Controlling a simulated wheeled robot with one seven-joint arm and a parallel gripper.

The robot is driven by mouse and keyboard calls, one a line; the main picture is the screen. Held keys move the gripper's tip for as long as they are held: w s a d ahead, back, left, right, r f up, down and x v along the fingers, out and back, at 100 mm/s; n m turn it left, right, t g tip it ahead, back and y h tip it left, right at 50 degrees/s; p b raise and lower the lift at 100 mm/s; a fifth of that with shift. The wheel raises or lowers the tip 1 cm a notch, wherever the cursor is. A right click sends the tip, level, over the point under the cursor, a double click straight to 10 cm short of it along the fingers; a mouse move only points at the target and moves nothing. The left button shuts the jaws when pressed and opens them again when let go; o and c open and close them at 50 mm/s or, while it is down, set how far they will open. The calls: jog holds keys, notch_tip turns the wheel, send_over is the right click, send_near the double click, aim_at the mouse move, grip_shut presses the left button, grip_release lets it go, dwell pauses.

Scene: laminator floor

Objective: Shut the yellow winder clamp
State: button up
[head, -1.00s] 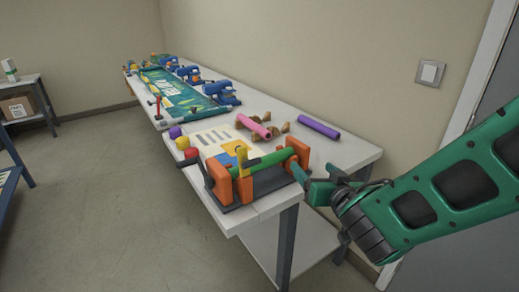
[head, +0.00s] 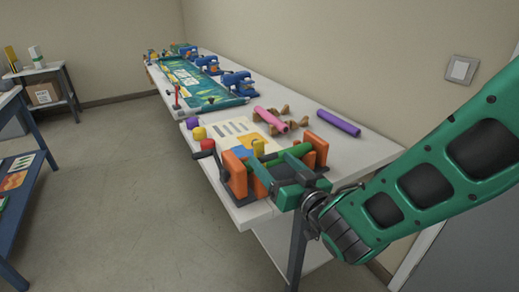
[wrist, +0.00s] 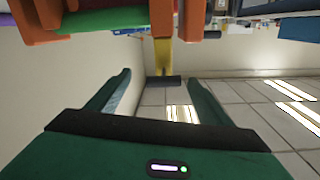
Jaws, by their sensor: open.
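The winder stands at the near end of the bench, with orange posts (head: 235,173) and a green roller (head: 297,150). My gripper (head: 272,180) is in front of the winder. In the wrist view my gripper (wrist: 160,79) is open and empty, with the lever's end lined up between its fingertips. I cannot tell whether they touch.
A printed sheet (head: 232,133) lies behind the winder. Pink (head: 271,120) and purple (head: 338,123) rolls lie near the wall. Red, yellow and purple knobs stick out at the bench's left edge. A green banner (head: 195,82) and blue clamps lie farther back.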

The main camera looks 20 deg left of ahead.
aim_at(262, 151)
jog(key=x, duration=0.8)
jog(key=shift+a, duration=0.2)
jog(key=c, duration=1.5)
jog(key=shift+w+d, duration=0.1)
